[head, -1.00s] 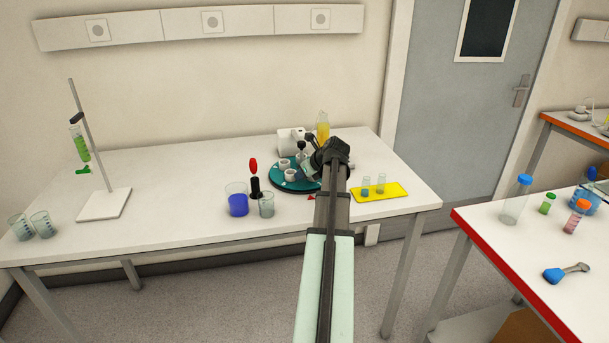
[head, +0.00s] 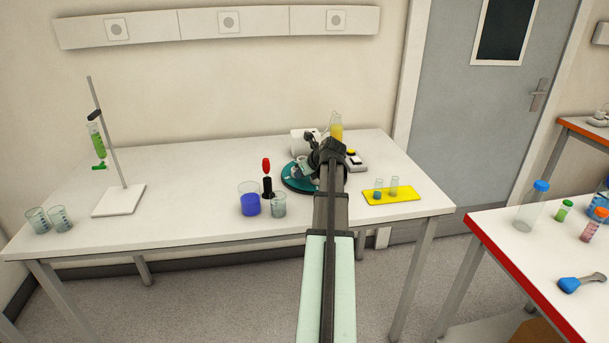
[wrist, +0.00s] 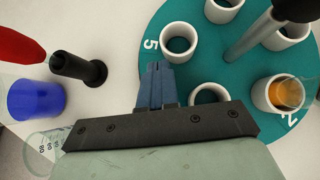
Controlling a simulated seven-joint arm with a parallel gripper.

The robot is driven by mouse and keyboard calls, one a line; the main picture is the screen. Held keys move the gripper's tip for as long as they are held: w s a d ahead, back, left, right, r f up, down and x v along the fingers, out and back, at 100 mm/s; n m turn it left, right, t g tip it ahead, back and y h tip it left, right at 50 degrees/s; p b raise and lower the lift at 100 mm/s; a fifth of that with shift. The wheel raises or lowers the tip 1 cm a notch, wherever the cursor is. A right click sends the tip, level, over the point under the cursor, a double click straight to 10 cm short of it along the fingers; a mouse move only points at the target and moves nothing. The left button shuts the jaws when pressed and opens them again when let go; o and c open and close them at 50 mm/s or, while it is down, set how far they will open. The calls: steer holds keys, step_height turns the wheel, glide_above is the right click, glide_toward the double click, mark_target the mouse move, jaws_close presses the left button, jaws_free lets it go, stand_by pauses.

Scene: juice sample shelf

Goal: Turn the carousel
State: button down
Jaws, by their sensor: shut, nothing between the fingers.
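The teal round carousel (head: 290,186) stands on the white table, partly hidden behind my arm in the head view. In the wrist view the carousel (wrist: 240,75) carries several white ring holders, one beside a white "5" (wrist: 151,44). A holder at the right has a vessel of amber liquid (wrist: 288,93). A grey rod with a black knob (wrist: 250,35) rises over the disc. My gripper (wrist: 158,68) is shut and empty, its fingertips over the disc's near-left part, between two holders. I cannot tell whether they touch anything.
A blue-filled beaker (head: 250,204), a clear beaker (head: 278,205) and a black stand (head: 267,187) with a red-topped item stand left of the carousel. A yellow tray (head: 391,195) with vials lies to its right.

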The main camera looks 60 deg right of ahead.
mark_target(291, 170)
steer(key=shift+w+d, duration=0.1)
steer(key=shift+w, duration=1.15)
steer(key=shift+w+d, duration=0.3)
steer(key=shift+w, duration=0.45)
steer(key=shift+w+d, duration=0.25)
steer(key=shift+w, duration=0.45)
steer(key=shift+w+d+m+h, duration=0.15)
steer(key=shift+w+m+h, duration=0.15)
steer(key=shift+m+h, duration=0.15)
